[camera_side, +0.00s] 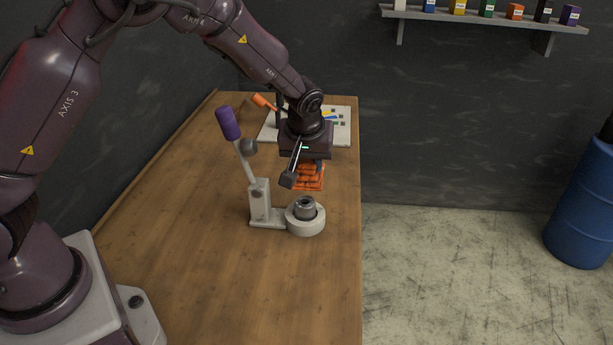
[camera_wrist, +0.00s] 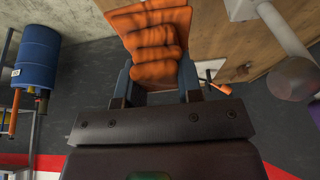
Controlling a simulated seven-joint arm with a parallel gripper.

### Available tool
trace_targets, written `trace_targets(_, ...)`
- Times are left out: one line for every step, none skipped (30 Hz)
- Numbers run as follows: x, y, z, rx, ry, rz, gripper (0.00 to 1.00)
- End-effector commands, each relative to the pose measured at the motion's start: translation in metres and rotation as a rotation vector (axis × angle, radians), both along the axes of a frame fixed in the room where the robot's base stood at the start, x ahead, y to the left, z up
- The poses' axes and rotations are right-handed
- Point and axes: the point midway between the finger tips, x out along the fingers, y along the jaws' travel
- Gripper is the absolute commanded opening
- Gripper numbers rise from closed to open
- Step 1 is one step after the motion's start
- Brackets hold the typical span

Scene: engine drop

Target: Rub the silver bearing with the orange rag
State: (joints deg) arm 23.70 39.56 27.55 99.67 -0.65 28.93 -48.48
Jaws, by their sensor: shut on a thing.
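The orange rag (camera_side: 309,178) hangs below my gripper (camera_side: 304,172) in the side view. In the wrist view the rag (camera_wrist: 155,50) lies bunched in folds between the two fingers of my gripper (camera_wrist: 158,80), which is shut on it. The silver bearing (camera_side: 305,207) sits in a round pale holder (camera_side: 306,225) at the foot of a press with a purple-handled lever (camera_side: 228,123). The rag is behind the bearing and apart from it in the side view. The bearing is not clearly seen in the wrist view.
The press's upright block (camera_side: 260,200) stands left of the bearing. A pale board with coloured pieces (camera_side: 341,128) and an orange-handled tool (camera_side: 262,101) lie at the table's far end. The wooden table (camera_side: 190,230) is clear at the front. A blue barrel (camera_side: 585,205) stands on the floor.

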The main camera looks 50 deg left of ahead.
Motion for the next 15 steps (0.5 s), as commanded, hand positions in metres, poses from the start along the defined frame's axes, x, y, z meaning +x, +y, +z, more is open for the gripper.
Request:
trace_targets(0.000, 0.000, -0.002, 0.000, 0.000, 0.000, 0.11)
trace_targets(0.000, 0.000, -0.003, 0.000, 0.000, 0.001, 0.11)
trace_targets(0.000, 0.000, -0.005, 0.000, 0.000, 0.001, 0.11)
trace_targets(0.000, 0.000, -0.006, 0.000, 0.000, 0.001, 0.11)
trace_targets(0.000, 0.000, -0.008, 0.000, 0.001, 0.001, 0.11)
trace_targets(0.000, 0.001, -0.011, 0.000, 0.002, 0.002, 0.11)
trace_targets(0.000, 0.001, -0.014, 0.001, 0.002, 0.002, 0.11)
trace_targets(0.000, 0.001, -0.017, 0.001, 0.002, 0.002, 0.11)
trace_targets(0.000, 0.001, -0.020, 0.000, 0.001, 0.003, 0.11)
trace_targets(0.000, 0.001, -0.023, 0.001, 0.002, 0.003, 0.11)
trace_targets(-0.001, 0.001, -0.025, 0.000, 0.003, 0.004, 0.11)
trace_targets(0.000, 0.001, -0.029, 0.000, 0.003, 0.003, 0.11)
trace_targets(0.000, 0.001, -0.032, 0.001, 0.002, 0.003, 0.11)
trace_targets(0.000, 0.001, -0.035, 0.000, 0.001, 0.003, 0.11)
trace_targets(0.000, 0.001, -0.038, -0.001, 0.002, 0.003, 0.11)
